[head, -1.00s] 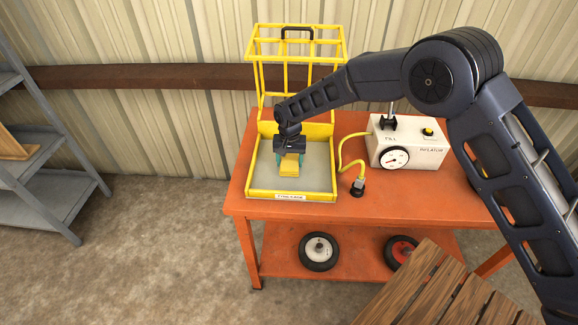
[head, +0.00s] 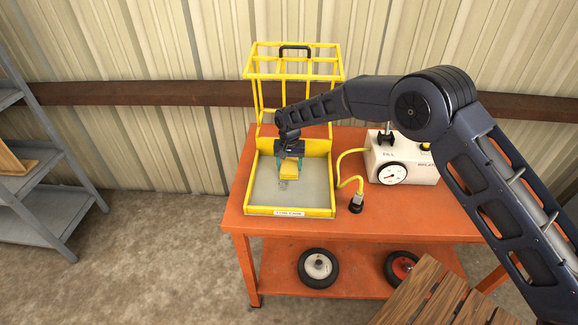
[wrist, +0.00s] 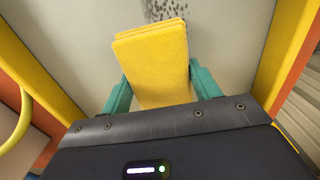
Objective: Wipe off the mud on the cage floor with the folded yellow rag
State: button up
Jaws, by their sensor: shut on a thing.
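The yellow tire cage (head: 334,178) stands on the orange bench with its barred lid raised at the back. Its grey floor (head: 312,192) is open to view. My gripper (head: 289,165) is inside the cage, shut on the folded yellow rag (head: 288,168). In the wrist view the rag (wrist: 155,60) sits between the teal fingers of my gripper (wrist: 157,90). Dark speckled mud (wrist: 162,8) shows on the floor just beyond the rag's far edge. In the head view the mud (head: 283,184) is a faint patch by the rag. I cannot tell whether the rag touches the floor.
A white inflator box (head: 405,168) with a gauge stands right of the cage, its yellow hose (head: 346,181) ending at a black fitting (head: 356,203). Wheels lie on the orange bench's (head: 400,222) lower shelf. A grey rack (head: 40,190) stands at left and wooden slats (head: 440,295) at front right.

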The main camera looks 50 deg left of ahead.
aim_at(287, 199)
jog(key=shift+s+d, duration=5)
jog(key=shift+s, duration=0.1)
jog(key=shift+s+d+r, duration=0.1)
jog(key=shift+d, duration=0.05)
notch_tip(287, 199, up, 8)
jog(key=shift+r, duration=0.1)
